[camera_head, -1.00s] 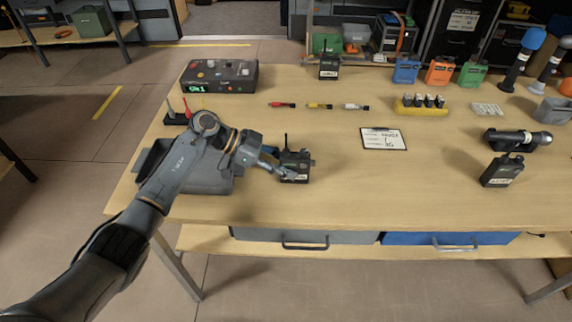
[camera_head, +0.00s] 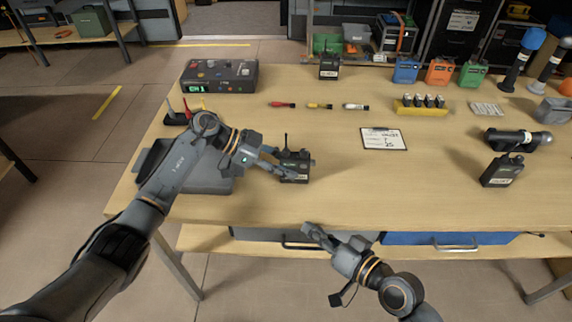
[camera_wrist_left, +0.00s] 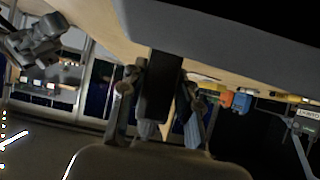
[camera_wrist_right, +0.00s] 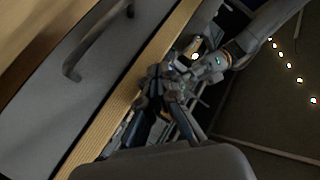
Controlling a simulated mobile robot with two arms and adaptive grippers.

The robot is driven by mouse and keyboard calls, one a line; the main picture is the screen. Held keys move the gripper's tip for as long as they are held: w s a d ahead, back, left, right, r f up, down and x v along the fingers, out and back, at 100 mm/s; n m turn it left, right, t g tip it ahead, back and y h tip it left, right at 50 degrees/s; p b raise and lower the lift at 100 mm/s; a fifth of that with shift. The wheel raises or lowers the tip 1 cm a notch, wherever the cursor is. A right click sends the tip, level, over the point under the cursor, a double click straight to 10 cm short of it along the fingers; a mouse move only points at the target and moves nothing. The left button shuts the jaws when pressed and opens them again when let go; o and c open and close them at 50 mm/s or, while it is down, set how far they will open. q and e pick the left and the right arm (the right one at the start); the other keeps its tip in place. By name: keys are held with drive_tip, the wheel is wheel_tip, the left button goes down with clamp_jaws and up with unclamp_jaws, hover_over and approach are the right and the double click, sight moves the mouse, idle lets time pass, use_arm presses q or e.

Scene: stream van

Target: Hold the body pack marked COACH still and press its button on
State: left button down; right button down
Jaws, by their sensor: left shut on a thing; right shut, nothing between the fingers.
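A black body pack (camera_head: 294,167) with a short antenna and a pale label stands upright near the front of the table. Its label is too small to read surely. My left gripper (camera_head: 281,168) is shut on this pack from the left; the left wrist view shows the dark pack (camera_wrist_left: 158,90) between both fingers. Its button cannot be made out. My right gripper (camera_head: 308,230) is shut and empty, low at the table's front edge, below and apart from the pack. Two similar packs stand at the back (camera_head: 330,67) and at the right (camera_head: 502,171).
A grey tray (camera_head: 215,185) lies left of the held pack, partly behind my left arm. A clipboard (camera_head: 383,139), a microphone (camera_head: 515,139) and a yellow battery holder (camera_head: 421,108) lie to the right. Drawers (camera_head: 445,240) hang under the front edge. The table around the pack's right side is clear.

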wheel_tip(320, 180, up, 5)
drive_tip(key=w+a, duration=0.1)
drive_tip(key=w, duration=0.1)
approach(296, 168)
drive_tip(key=shift+n+t+y, duration=0.4)
drive_tip(key=shift+w+a+f, duration=0.45)
drive_tip(key=shift+w+a, duration=0.3)
drive_tip(key=shift+a, duration=0.1)
drive_tip(key=shift+w+a+f, duration=0.5)
drive_tip(key=shift+w+a, duration=0.3)
drive_tip(key=shift+a, duration=0.1)
drive_tip(key=shift+w, duration=0.45)
drive_tip(key=shift+s, duration=0.5)
